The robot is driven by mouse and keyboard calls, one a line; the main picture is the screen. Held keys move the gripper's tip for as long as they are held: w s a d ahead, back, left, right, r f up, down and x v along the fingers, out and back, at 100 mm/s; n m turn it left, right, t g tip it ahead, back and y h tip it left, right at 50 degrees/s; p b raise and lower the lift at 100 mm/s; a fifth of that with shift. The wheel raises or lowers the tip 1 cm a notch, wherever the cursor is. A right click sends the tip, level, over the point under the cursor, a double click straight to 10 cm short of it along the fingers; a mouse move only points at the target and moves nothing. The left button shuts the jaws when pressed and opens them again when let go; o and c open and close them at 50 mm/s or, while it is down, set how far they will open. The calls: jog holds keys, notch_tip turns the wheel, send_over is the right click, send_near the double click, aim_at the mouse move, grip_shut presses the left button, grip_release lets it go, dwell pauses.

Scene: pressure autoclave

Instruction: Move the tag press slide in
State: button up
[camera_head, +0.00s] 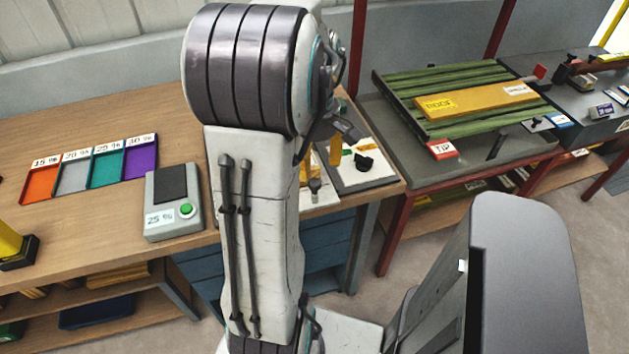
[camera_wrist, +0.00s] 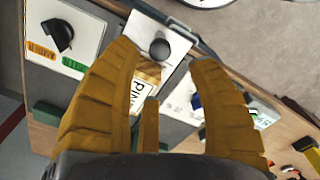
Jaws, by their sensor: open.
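In the wrist view my gripper (camera_wrist: 165,58) is open, its two ochre fingers spread on either side of the tag press. Between the fingers lies a wooden piece with a white label (camera_wrist: 137,98), partly read as "PIW". A dark round knob (camera_wrist: 160,48) stands on a pale plate just beyond the fingertips; I take it for the slide's knob. A narrow ochre upright (camera_wrist: 150,125) shows between the fingers. In the head view the knob (camera_head: 315,185) shows beside my arm, which hides most of the press. I cannot tell whether the fingers touch anything.
A white panel with a black turn knob (camera_head: 365,163) lies right of the press. A grey device with a green button (camera_head: 187,210) and coloured trays (camera_head: 108,165) stand left on the wooden bench. A green slatted rack (camera_head: 455,75) stands on the neighbouring table.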

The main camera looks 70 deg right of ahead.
aim_at(314, 182)
jog(key=shift+f, duration=3.5)
jog(key=shift+c, duration=0.2)
grip_shut()
